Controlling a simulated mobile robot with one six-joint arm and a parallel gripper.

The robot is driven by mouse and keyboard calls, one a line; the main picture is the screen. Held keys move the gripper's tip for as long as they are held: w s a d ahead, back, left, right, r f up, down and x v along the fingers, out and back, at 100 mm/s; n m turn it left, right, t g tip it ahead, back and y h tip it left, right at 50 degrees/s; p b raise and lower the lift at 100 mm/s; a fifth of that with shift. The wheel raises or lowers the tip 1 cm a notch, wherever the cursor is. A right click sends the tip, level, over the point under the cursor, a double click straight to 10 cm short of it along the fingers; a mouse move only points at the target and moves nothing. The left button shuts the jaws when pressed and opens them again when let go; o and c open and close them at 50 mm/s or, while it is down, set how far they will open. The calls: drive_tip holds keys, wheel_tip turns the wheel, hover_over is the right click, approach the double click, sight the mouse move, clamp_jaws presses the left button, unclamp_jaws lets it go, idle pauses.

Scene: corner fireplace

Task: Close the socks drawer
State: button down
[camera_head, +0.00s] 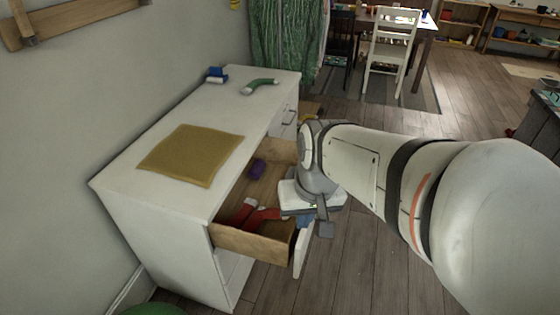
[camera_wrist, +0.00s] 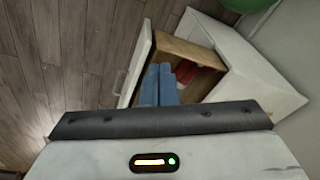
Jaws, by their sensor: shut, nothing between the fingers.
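The open drawer (camera_head: 252,243) has wooden sides and a white front, and sticks out from the white dresser (camera_head: 158,222). Red socks (camera_head: 262,216) and a purple item (camera_head: 258,168) lie inside. In the wrist view, the drawer's white front (camera_wrist: 140,66) with its handle shows left of the wooden interior, with red socks (camera_wrist: 207,78) inside. My gripper (camera_wrist: 159,68) is shut and empty, its blue fingers overlapping the drawer front and interior in view. Contact cannot be told. In the head view, my arm and wrist hide the drawer's far front part.
A yellow mat (camera_head: 190,155), a green sock-like item (camera_head: 260,85) and a blue item (camera_head: 216,75) lie on the dresser top. A white chair (camera_head: 392,48) and a table stand at the back. The wooden floor (camera_head: 362,262) in front is clear.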

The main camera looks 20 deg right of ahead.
drive_tip(key=w+d+f+m+t+y+b, duration=0.2)
drive_tip(key=w+d+f+m+y, duration=0.25)
drive_tip(key=d+f+m, duration=0.7)
drive_tip(key=w+d+f+m+t+y+b, duration=0.1)
drive_tip(key=w+d+f+m+y+b, duration=0.3)
drive_tip(key=d+f+m, duration=0.7)
drive_tip(key=w+a+f+h, duration=0.1)
drive_tip(key=w+a+f, duration=0.5)
drive_tip(key=a, duration=0.4)
drive_tip(key=shift+w+a+f+m, duration=0.25)
drive_tip(key=shift+f+m, duration=0.2)
drive_tip(key=shift+f, duration=0.1)
drive_tip(key=shift+h, duration=0.25)
